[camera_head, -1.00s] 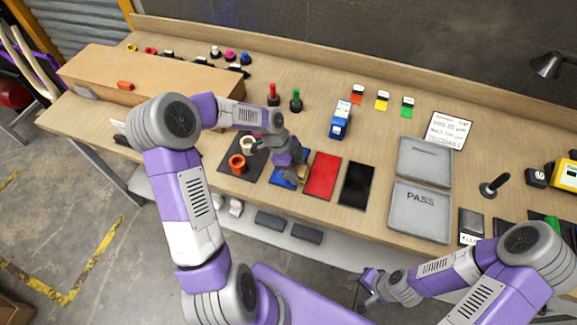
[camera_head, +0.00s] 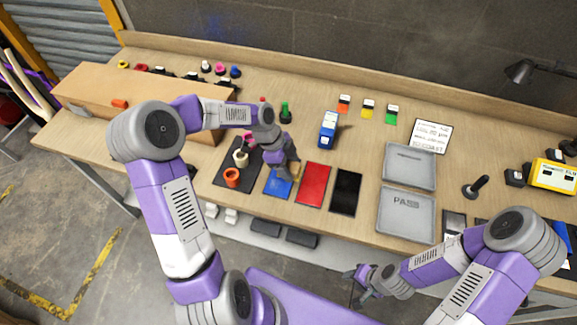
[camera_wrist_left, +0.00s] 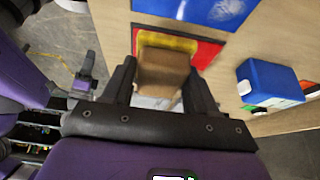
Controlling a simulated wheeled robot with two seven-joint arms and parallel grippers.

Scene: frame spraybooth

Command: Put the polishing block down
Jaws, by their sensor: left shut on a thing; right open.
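My left gripper (camera_head: 290,174) is shut on the polishing block, a tan-brown block (camera_wrist_left: 163,72) with a yellow layer at its far end in the left wrist view. In the head view the block (camera_head: 295,170) is small and partly hidden by the gripper, near the border of a blue mat (camera_head: 277,186) and a red mat (camera_head: 313,186). The red mat (camera_wrist_left: 207,54) and blue mat (camera_wrist_left: 195,10) also show in the wrist view. I cannot tell whether the block touches a surface. My right gripper (camera_head: 361,284) is open and empty, low in front of the bench.
A black mat (camera_head: 346,192) lies right of the red one. An orange cup (camera_head: 232,177) and a cream cup (camera_head: 240,158) stand on a dark mat at left. Grey trays (camera_head: 406,215) lie to the right.

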